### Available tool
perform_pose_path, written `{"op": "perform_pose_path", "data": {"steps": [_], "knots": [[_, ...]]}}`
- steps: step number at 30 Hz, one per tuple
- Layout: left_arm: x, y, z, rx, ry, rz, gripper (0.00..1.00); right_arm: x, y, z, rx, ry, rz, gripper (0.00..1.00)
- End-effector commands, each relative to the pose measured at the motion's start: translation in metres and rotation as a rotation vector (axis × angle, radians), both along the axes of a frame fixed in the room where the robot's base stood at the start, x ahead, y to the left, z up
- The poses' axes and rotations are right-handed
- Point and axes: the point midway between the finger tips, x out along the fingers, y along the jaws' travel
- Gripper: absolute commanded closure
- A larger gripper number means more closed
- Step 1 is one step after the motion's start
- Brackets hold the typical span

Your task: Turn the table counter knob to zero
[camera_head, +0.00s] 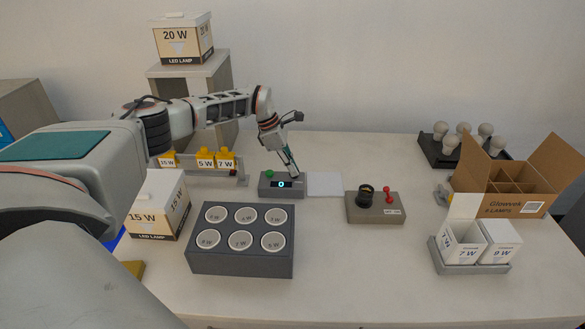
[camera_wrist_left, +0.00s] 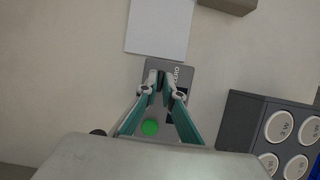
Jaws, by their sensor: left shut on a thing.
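The table counter (camera_head: 268,191) is a small grey box near the middle of the table. It has a green button (camera_head: 269,174) on its left and a dark display (camera_head: 282,184) with a lit, ring-like figure. My left gripper (camera_head: 294,174) reaches down onto the counter's right end and is shut on the knob, which its fingertips mostly hide. In the left wrist view the fingertips (camera_wrist_left: 166,84) are close together over the counter (camera_wrist_left: 187,68), beside a printed label that seems to read ZERO. The green button (camera_wrist_left: 150,127) shows between the fingers. My right gripper is not in view.
A white pad (camera_head: 324,184) lies right of the counter. A grey tester box (camera_head: 374,210) with a red lever stands further right. The dark lamp tray (camera_head: 240,262) is in front. Cartons (camera_head: 158,205) stand left, and an open box (camera_head: 500,190) stands right.

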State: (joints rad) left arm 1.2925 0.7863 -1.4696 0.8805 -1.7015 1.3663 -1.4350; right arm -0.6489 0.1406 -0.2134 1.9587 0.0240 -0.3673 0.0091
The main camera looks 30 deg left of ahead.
Motion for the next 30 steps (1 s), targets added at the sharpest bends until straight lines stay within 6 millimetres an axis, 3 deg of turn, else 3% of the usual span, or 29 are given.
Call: {"op": "perform_pose_path", "data": {"steps": [1,3,4,17,30], "knots": [[0.0,0.001,0.0,0.003,-0.001,0.0,1.0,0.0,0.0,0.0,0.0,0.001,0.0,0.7],[0.0,0.001,0.0,0.003,-0.001,0.0,0.78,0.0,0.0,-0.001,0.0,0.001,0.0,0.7],[0.0,0.001,0.0,0.003,-0.001,0.0,0.76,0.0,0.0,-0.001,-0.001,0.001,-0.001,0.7],[-0.001,0.003,0.007,0.002,-0.003,0.0,0.76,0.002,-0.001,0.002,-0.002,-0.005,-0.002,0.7],[-0.016,0.03,0.082,0.002,-0.004,0.002,0.76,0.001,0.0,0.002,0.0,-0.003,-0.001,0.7]]}}
